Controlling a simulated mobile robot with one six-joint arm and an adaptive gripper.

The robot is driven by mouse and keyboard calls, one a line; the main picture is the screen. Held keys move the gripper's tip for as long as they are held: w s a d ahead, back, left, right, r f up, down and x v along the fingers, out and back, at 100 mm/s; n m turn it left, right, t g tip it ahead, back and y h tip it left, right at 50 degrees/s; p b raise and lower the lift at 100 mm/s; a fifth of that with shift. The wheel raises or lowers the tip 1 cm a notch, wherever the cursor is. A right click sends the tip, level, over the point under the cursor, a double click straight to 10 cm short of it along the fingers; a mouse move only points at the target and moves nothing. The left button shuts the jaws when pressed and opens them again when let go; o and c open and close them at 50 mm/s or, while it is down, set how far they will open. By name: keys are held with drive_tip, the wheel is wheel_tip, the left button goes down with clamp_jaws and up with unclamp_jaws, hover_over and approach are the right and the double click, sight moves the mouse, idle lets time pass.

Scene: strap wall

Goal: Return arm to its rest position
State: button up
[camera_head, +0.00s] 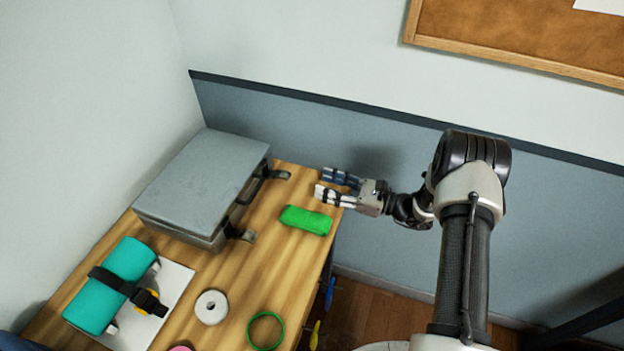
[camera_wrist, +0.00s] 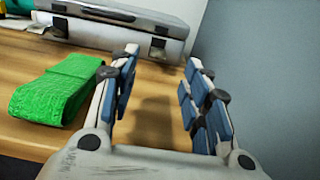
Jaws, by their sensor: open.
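My gripper (camera_head: 338,187) is at the back right edge of the wooden table, its fingers pointing left. In the wrist view its two fingers (camera_wrist: 160,90) with blue pads stand wide apart, and only bare table shows between them. My arm reaches in from the right side of the head view and is bent at a dark joint. A green folded bundle (camera_head: 306,220) lies on the table just in front of the gripper, apart from it; it also shows left of the fingers in the wrist view (camera_wrist: 56,97).
A grey case (camera_head: 205,185) with dark latches stands at the table's back left. A teal roll (camera_head: 110,284) with a black strap lies on a white sheet. A white roll (camera_head: 211,307) and a green ring (camera_head: 265,330) lie near the front. Blue-grey wall (camera_head: 290,130) stands behind.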

drive_tip(key=shift+s+d, duration=0.3)
drive_tip(key=shift+d, duration=0.25)
drive_tip(key=shift+a+r, duration=0.15)
drive_tip(key=shift+r, duration=0.15)
drive_tip(key=s+a+r+n+g+h, duration=0.35)
drive_tip(key=s+r+n, duration=0.25)
drive_tip(key=s+r, duration=0.2)
drive_tip(key=s+a+r+n+g+h, duration=0.2)
drive_tip(key=s+r+n+g+h, duration=0.1)
drive_tip(key=s+r+n+g, duration=0.35)
drive_tip(key=s+d+r+n+t+h, duration=0.4)
drive_tip(key=s+d+n+h, duration=0.1)
drive_tip(key=s, duration=0.4)
drive_tip(key=s+d+r+n+t+h, duration=0.3)
drive_tip(key=s+d+r+n+h, duration=0.1)
drive_tip(key=s+d, duration=0.3)
drive_tip(key=shift+s+r+n+t+h, duration=0.2)
drive_tip(key=shift+s+n+t+h, duration=0.25)
drive_tip(key=shift+s+h, duration=0.4)
